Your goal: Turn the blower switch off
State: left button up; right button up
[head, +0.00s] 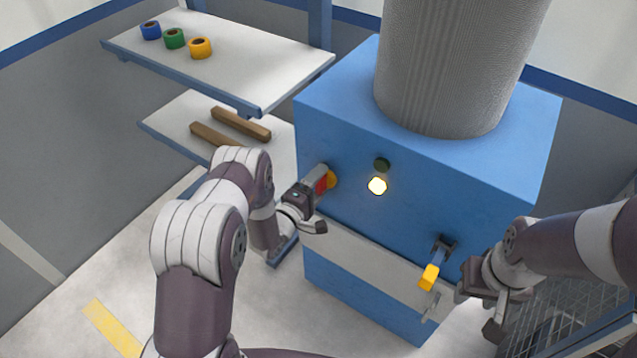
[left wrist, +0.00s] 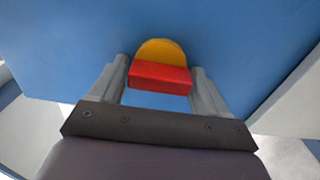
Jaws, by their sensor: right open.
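The blue blower cabinet (head: 345,120) stands at the centre. A red switch handle (head: 321,184) on a round yellow base (head: 331,176) is on its front, near the left edge. My left gripper (head: 318,183) is at this handle. In the left wrist view the red handle (left wrist: 160,77) fills the space between the two fingers (left wrist: 160,85), with the yellow base (left wrist: 161,51) behind it. Its contact with the fingers is hard to see in the head view. My right gripper (head: 440,302) is open just below a lever with a yellow grip (head: 429,277).
A yellow-white lamp (head: 377,186) is lit below a dark green lamp (head: 381,165). A large ribbed grey duct (head: 450,65) rises from the cabinet. Shelves at the left hold tape rolls (head: 174,38) and wooden bars (head: 241,124). A grey mesh (head: 545,300) lies at lower right.

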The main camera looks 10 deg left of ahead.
pick_arm(q)
jog(key=shift+o, duration=0.4)
jog(key=shift+s+a, duration=0.1)
jog(key=v, duration=1.2)
jog(key=shift+s, duration=0.2)
